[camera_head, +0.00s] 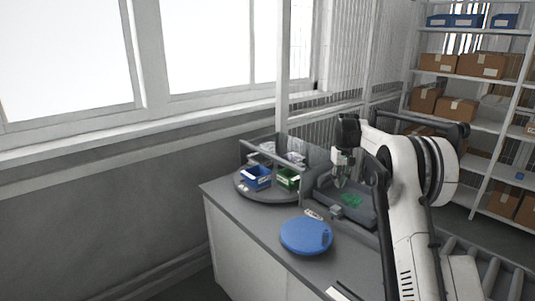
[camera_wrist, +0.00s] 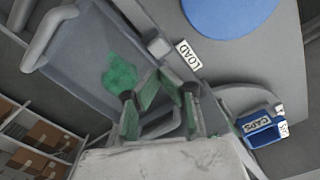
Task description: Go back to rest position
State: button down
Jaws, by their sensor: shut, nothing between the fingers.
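My gripper (camera_head: 341,180) hangs from my white arm at the right of the head view, above a dark grey tray. In the wrist view my gripper (camera_wrist: 168,78) shows its greenish finger pads angled together, shut, with nothing held between them. The grey tray (camera_head: 362,215) has a green patch (camera_head: 352,200) in it. The tray (camera_wrist: 75,55) and green patch (camera_wrist: 120,74) also show in the wrist view, beside the fingers. The gap between fingertips and tray is hard to judge.
A blue disc (camera_head: 306,236) lies on the grey counter (camera_head: 255,238), near a LOAD label (camera_wrist: 188,55). A round turntable (camera_head: 243,190) behind carries a blue bin (camera_head: 257,177) and a green bin (camera_head: 288,179). Shelves with cardboard boxes (camera_head: 481,65) stand at the right.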

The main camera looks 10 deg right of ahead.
jog(key=s+a+r+t+b, duration=0.1)
jog(key=s+a+r, duration=0.35)
jog(key=s, duration=0.35)
jog(key=s+a+r+t+b, duration=0.1)
jog(key=s+a+r, duration=0.2)
jog(key=s+r, duration=0.35)
jog(key=s+a+r+t+b, duration=0.1)
jog(key=s+a+r+t, duration=0.1)
jog(key=s+a+r, duration=0.45)
jog(key=s+a+f+t, duration=0.1)
jog(key=s+f, duration=0.3)
jog(key=s, duration=0.6)
jog(key=s+a+f+t+b, duration=0.1)
jog(key=s+f, duration=0.3)
jog(key=s, duration=0.6)
jog(key=s+a+f+t+b, duration=0.1)
jog(key=s+f, duration=0.4)
jog(key=s, duration=0.6)
jog(key=shift+a+m, duration=0.4)
jog(key=shift+a, duration=0.15)
